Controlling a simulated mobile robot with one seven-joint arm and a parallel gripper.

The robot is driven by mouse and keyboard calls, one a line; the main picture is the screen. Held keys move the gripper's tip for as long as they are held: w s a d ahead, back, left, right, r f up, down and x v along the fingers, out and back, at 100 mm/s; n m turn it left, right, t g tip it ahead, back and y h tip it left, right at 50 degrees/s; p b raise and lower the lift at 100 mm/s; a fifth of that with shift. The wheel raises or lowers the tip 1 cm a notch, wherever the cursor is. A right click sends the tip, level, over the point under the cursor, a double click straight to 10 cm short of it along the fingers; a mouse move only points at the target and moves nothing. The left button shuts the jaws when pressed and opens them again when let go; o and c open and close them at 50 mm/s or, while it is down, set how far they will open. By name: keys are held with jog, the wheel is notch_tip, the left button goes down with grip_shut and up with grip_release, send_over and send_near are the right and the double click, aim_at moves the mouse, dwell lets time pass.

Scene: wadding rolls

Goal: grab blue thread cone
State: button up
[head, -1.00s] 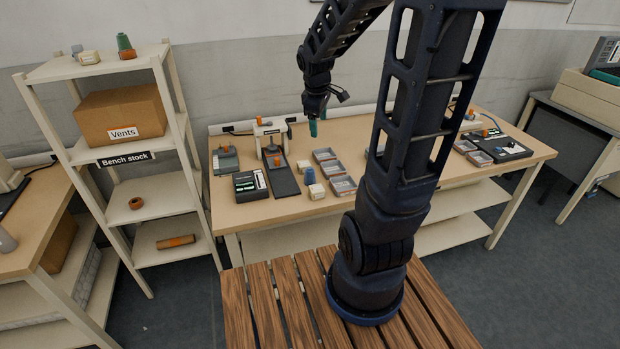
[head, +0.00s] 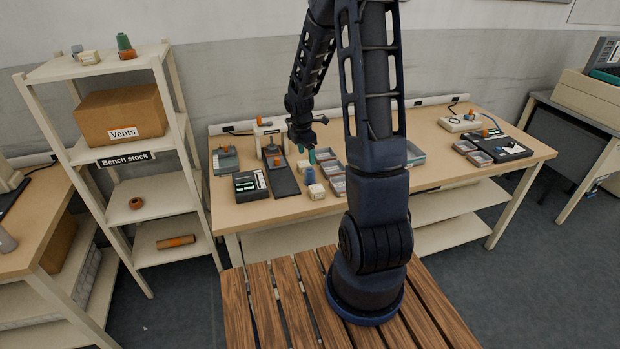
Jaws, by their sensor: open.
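The blue thread cone (head: 309,175) stands upright on the workbench (head: 240,213), just behind a small cream block (head: 316,191). My gripper (head: 307,154) hangs pointing down from my arm, a little above and behind the cone in the picture. Its teal fingertips are small here, and the space between them is empty. The gripper appears apart from the cone.
A press-like device (head: 270,135) and a dark box with a display (head: 250,185) stand left of the cone. Grey trays (head: 338,184) lie close on its right, partly hidden by my arm. A cardboard box (head: 122,112) sits on the shelf.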

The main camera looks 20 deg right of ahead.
aim_at(310, 169)
jog(key=f, duration=0.5)
jog(key=shift+d+f, duration=0.2)
jog(key=shift+d, duration=0.15)
jog(key=shift+w+d+f, duration=0.1)
jog(key=shift+d+f, duration=0.05)
jog(key=shift+f, duration=0.7)
jog(key=shift+d+f, duration=0.2)
jog(key=shift+f, duration=0.65)
jog(key=shift+w+d+f, duration=0.1)
jog(key=shift+d+f, duration=0.05)
jog(key=shift+f, duration=0.7)
jog(key=c, duration=1.1)
jog(key=shift+r, duration=0.1)
